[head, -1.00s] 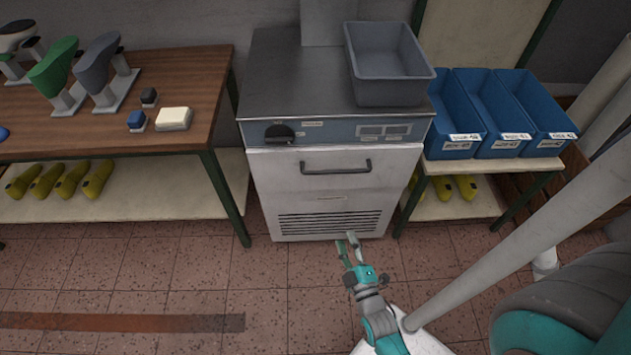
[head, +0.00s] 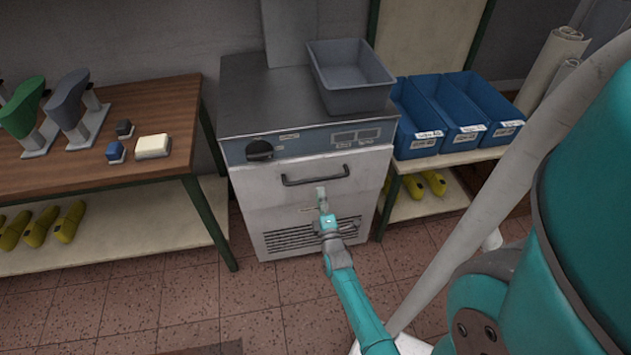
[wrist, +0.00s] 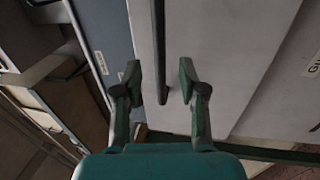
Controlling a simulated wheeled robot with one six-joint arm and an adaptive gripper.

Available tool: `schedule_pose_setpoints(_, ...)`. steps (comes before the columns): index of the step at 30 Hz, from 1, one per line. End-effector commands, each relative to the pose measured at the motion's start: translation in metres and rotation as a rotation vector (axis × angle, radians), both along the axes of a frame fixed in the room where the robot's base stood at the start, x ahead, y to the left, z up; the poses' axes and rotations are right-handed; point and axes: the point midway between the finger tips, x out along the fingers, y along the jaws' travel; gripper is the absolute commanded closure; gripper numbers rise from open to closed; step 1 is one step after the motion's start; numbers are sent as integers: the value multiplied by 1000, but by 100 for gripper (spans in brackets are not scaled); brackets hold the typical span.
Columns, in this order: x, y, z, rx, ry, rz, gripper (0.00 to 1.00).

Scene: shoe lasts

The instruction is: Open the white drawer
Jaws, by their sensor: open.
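The white drawer (head: 365,170) is the pale front of a metal cabinet, and it looks closed. Its dark bar handle (head: 316,179) runs across the upper part of the front. My gripper (head: 321,193) is in front of the drawer, just below the handle in the head view. In the wrist view my gripper (wrist: 160,80) is open, one finger on either side of the handle (wrist: 158,45), with gaps on both sides. The white front (wrist: 225,50) lies behind the fingers. I cannot tell whether the fingertips reach around the bar in depth.
A grey bin (head: 352,95) stands on the cabinet top (head: 250,95). A dark knob (head: 259,150) sits on the panel above the drawer. Blue bins (head: 420,147) stand on a shelf to the right. A wooden table (head: 150,180) is to the left. The floor (head: 190,290) in front is clear.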

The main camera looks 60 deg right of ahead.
Motion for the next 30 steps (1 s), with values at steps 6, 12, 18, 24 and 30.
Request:
schedule_pose_setpoints(6,25,-29,8,0,-1,0,59)
schedule_pose_setpoints(12,39,-45,12,0,-1,0,59)
schedule_pose_setpoints(18,43,-49,13,1,-1,1,59)
schedule_pose_setpoints(24,43,-50,13,1,-1,1,59)
schedule_pose_setpoints(30,43,-49,13,1,-1,1,100)
